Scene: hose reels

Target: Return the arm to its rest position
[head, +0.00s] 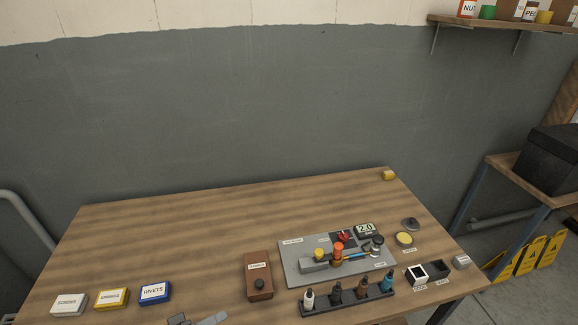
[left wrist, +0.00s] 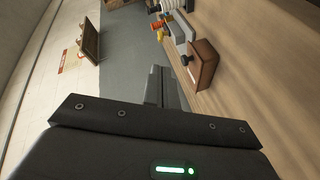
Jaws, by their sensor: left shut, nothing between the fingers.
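My left gripper (head: 200,320) shows at the bottom edge of the head view, low over the front of the wooden table (head: 170,240), left of the brown box. In the left wrist view the gripper (left wrist: 163,85) is shut with nothing between its fingers. The brown box (head: 258,283) with a dark knob stands on the table; it also shows beyond the fingers in the left wrist view (left wrist: 204,64). My right gripper is not seen in either view.
A grey board (head: 292,270) with small fittings and a display sits right of the brown box. A bottle rack (head: 320,308) stands in front of it. Labelled boxes (head: 111,298) stand at the front left. The table's back left is clear.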

